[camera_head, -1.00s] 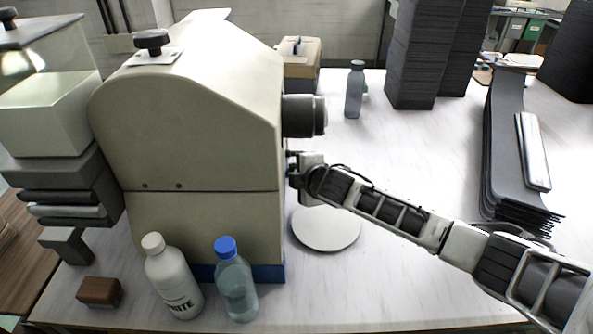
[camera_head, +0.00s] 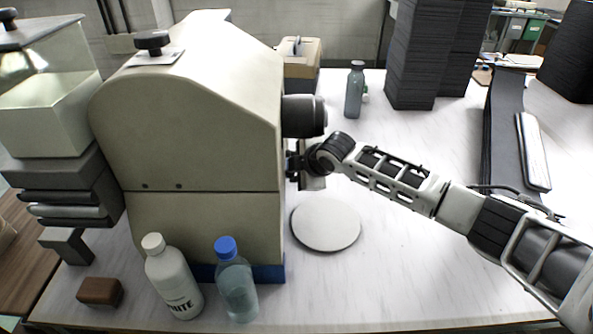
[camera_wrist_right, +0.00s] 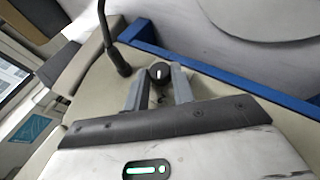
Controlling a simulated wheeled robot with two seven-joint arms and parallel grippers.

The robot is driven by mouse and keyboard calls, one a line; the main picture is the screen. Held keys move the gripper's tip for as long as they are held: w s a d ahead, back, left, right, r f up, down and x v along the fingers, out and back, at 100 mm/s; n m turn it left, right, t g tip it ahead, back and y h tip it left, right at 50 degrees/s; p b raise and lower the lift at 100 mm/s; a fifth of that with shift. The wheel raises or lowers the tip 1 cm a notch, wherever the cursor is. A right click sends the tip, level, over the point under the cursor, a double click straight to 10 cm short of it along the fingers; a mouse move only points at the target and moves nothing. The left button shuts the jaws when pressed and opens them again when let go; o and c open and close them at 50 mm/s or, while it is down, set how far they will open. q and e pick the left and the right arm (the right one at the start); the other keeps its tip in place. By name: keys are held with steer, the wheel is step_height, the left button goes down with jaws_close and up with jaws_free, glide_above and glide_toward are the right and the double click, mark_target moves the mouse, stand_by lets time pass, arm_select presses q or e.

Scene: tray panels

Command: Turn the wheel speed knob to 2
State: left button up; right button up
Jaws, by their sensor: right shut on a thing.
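The beige machine (camera_head: 190,120) stands on the table at the left in the head view. My right gripper (camera_head: 292,165) is against the machine's right side, below a dark cylinder (camera_head: 304,116). In the right wrist view a small round black knob (camera_wrist_right: 159,71) with a light pointer mark sits between the two grey fingertips of my right gripper (camera_wrist_right: 158,78), which is shut on it. The dial numbers around the knob cannot be read. In the head view the knob is hidden behind the gripper and machine edge. My left gripper is in neither view.
A round grey disc (camera_head: 326,225) lies below my right gripper. A white bottle (camera_head: 172,280) and a blue-capped bottle (camera_head: 237,285) stand in front of the machine. A black lever (camera_wrist_right: 113,50) rises beside the knob in the wrist view. The table's front right is clear.

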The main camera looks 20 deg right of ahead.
steer(key=o, duration=1)
steer(key=s+d+b, duration=0.1)
steer(key=s+d, duration=0.3)
steer(key=s, duration=0.8)
steer(key=shift+s+r+b, duration=0.15)
steer(key=shift+r+b, duration=0.15)
steer(key=shift+r, duration=0.1)
